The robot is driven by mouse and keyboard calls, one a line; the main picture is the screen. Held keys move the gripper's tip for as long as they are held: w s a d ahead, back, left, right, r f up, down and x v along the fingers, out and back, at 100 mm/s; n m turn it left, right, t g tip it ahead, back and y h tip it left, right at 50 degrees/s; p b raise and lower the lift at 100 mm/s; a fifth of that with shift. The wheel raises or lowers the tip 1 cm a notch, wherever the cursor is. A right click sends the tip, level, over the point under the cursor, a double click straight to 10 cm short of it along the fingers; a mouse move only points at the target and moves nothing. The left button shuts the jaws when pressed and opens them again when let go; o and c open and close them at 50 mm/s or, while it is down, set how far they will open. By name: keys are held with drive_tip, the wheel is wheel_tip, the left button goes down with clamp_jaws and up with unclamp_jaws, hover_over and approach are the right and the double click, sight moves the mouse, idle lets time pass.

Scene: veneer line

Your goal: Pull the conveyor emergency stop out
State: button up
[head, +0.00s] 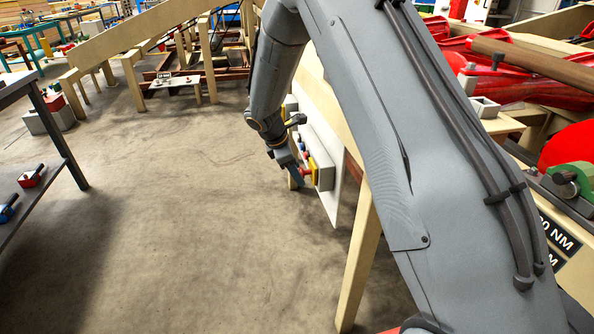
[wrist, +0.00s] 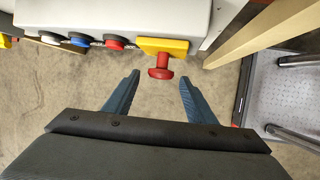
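The emergency stop is a red mushroom button (wrist: 160,72) on a yellow base (wrist: 165,46), fixed to a light grey control box (wrist: 140,15). In the head view the red button (head: 305,172) and the box (head: 322,160) show beside my forearm, on the side of the conveyor frame. My gripper (wrist: 158,88) is open, with its two blue fingers apart. The red button's head lies between the finger lines and just beyond the tips in the wrist view; I see no contact. In the head view my gripper (head: 298,172) is close to the box and partly hides it.
Red (wrist: 115,44), blue (wrist: 80,41) and white buttons sit left of the stop on the same box. A wooden post (wrist: 265,30) stands to its right. A shelf table (head: 40,150) with small clamps stands at the left. The floor (head: 170,220) between is clear.

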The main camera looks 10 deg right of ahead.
drive_tip(key=shift+d, duration=0.1)
drive_tip(key=v, duration=0.8)
drive_tip(key=s+d+r+m+g+y+p, duration=0.1)
drive_tip(key=s+d+r+m+y, duration=0.1)
drive_tip(key=s+m, duration=0.7)
drive_tip(key=s+d+r+m+g+y+p, duration=0.1)
drive_tip(key=s+r+m, duration=0.3)
drive_tip(key=s, duration=2)
drive_tip(key=d+m+y, duration=0.1)
drive_tip(key=m, duration=0.3)
drive_tip(key=shift+s+m+y, duration=0.3)
drive_tip(key=shift+s+m, duration=0.1)
